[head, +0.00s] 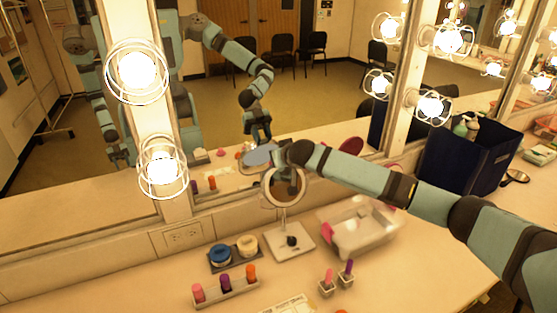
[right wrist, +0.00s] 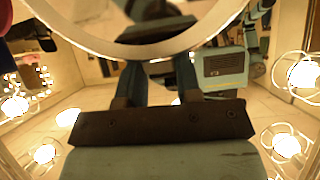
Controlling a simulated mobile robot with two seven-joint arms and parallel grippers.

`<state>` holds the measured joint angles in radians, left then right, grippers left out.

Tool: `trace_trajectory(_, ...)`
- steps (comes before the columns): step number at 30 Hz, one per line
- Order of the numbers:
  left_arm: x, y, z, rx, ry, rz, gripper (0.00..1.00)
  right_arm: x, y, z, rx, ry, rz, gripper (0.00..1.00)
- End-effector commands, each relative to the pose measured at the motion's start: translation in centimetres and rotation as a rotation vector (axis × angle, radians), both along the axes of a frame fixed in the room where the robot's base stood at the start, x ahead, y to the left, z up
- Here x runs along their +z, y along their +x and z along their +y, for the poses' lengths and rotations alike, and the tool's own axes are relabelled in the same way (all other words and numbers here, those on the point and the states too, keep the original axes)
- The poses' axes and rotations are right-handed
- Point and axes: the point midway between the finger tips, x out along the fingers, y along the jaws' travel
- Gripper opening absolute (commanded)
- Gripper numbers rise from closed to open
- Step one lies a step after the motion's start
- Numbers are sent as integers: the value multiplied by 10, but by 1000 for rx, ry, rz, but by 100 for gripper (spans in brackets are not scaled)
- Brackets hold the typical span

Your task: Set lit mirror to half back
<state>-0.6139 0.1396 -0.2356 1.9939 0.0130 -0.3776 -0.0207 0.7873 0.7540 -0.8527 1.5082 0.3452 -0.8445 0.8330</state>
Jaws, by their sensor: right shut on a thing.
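The lit mirror (head: 268,198) is a round pale-rimmed mirror on a thin stem. Its square white base (head: 290,243), with a dark knob, rests on the counter. My right gripper (head: 284,167) is at the top of its rim and shut on it. In the right wrist view, the curved bright rim (right wrist: 205,38) crosses the top of the picture, at the fingertips of my right gripper (right wrist: 156,62). The gripper and wrist hide the upper part of the mirror in the head view, so its exact tilt is hard to tell. My left gripper is not in view.
A clear bin (head: 365,228) stands just right of the base. Left are two jars on a dark tray (head: 235,262) and several lipsticks in a rack (head: 225,291). A dark blue tote (head: 465,155) is at right. The wall mirror is behind.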

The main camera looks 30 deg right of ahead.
Motion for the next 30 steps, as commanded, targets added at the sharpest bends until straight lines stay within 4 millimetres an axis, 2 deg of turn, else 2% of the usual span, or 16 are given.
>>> trace_trajectory(1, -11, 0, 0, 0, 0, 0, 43, -8, -5, 1, 3, 0, -31, 0)
trace_trajectory(6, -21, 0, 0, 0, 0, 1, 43, -1, -11, 1, 0, -5, -112, 0)
trace_trajectory(17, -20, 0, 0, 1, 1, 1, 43, 3, -12, 0, -1, -8, -128, 0)
trace_trajectory(18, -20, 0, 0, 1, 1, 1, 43, 3, -12, 0, -1, -8, -128, 41)
trace_trajectory(20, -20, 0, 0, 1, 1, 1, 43, 3, -12, 0, -1, -8, -128, 55)
trace_trajectory(21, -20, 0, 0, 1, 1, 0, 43, 3, -12, 0, -1, -8, -128, 57)
trace_trajectory(30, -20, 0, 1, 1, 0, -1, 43, 4, -14, 0, -1, -8, -128, 57)
